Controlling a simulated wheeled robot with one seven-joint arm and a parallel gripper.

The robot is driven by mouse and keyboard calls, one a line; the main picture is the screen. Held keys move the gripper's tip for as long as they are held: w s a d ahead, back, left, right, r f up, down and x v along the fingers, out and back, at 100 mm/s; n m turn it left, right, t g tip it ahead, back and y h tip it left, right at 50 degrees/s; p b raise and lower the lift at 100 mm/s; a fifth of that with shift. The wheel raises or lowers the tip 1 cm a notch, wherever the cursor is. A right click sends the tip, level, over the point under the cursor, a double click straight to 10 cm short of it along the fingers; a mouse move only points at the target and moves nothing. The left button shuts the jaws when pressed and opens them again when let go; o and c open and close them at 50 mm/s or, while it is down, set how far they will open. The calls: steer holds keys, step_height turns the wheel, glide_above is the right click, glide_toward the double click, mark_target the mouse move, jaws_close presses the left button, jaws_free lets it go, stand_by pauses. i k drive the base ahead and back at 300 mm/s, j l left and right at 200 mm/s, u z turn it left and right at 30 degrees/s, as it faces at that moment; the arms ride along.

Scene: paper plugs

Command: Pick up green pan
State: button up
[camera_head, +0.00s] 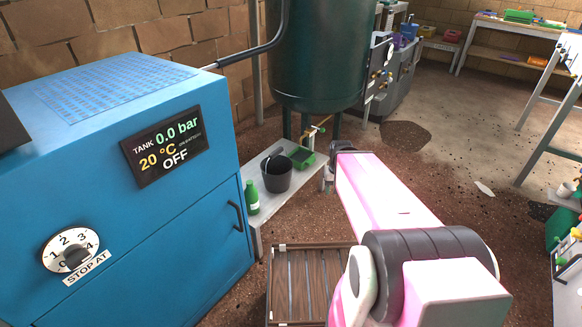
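A small green item that looks like the green pan (304,158) lies on a low grey bench (268,208) below the dark green tank. It sits just right of a black bucket and is small in view, so its exact shape is unclear. My pink and white arm reaches forward from the lower right. My gripper (327,180) is at the arm's far end, near the bench's right edge, right of and slightly nearer than the green item. It appears apart from that item. Its fingers are small and partly hidden by my arm, so their opening does not show.
A black bucket (276,173) and a green bottle (252,197) stand on the bench. A blue machine (150,240) fills the left. The dark green tank (318,60) stands behind. A slatted wooden crate (305,285) is below. Open floor (455,165) lies to the right.

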mark_target(301, 158)
steer(key=i+j+z, duration=0.1)
steer(key=z, duration=0.25)
steer(key=j+z, duration=0.4)
steer(key=z, duration=0.25)
steer(key=i, duration=0.05)
